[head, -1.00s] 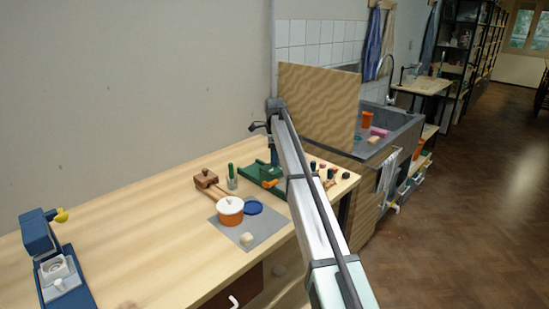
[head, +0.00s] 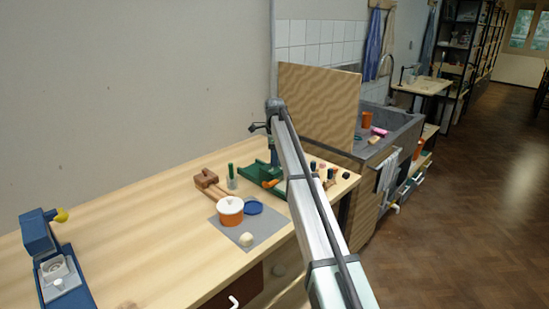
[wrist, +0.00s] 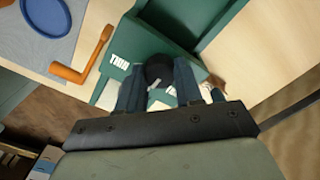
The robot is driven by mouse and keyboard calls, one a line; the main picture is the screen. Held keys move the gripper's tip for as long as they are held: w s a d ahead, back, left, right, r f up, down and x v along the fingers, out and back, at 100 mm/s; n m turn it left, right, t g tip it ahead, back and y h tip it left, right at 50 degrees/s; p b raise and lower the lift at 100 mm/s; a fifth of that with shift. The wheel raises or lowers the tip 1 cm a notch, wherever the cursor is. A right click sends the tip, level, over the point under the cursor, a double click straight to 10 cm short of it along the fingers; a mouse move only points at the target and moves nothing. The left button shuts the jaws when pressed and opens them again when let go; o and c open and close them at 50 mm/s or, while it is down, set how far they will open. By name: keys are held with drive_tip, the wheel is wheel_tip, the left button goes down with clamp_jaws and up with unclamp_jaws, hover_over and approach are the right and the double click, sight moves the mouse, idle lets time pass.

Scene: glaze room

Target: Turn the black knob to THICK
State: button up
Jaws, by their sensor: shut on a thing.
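The black knob (wrist: 158,68) sits on the front of a green machine (wrist: 150,32) in the wrist view. My gripper (wrist: 160,74) has its two dark blue fingers on either side of the knob, shut on it. A white label reading THIN (wrist: 120,62) shows left of the knob. White patches below the knob, between and beside the fingers, are partly covered and cannot be read. The knob's pointer cannot be made out. In the head view the green machine (head: 257,172) stands at the bench's right; my arm hides the gripper and the knob.
An orange crank handle (wrist: 88,62) sticks out left of the knob. A grey mat (head: 246,228) holds an orange pot with a white lid (head: 230,211) and a blue dish (head: 254,207). Small stamps (head: 331,175) stand right of the arm. A blue machine (head: 45,235) stands far left.

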drive_tip(key=shift+n, duration=0.3)
drive_tip(key=n, duration=0.5)
drive_tip(key=shift+n, duration=0.3)
drive_tip(key=n, duration=0.5)
drive_tip(key=shift+n, duration=0.4)
drive_tip(key=o, duration=1)
drive_tip(key=shift+o, duration=0.2)
wheel_tip(320, 180, up, 14)
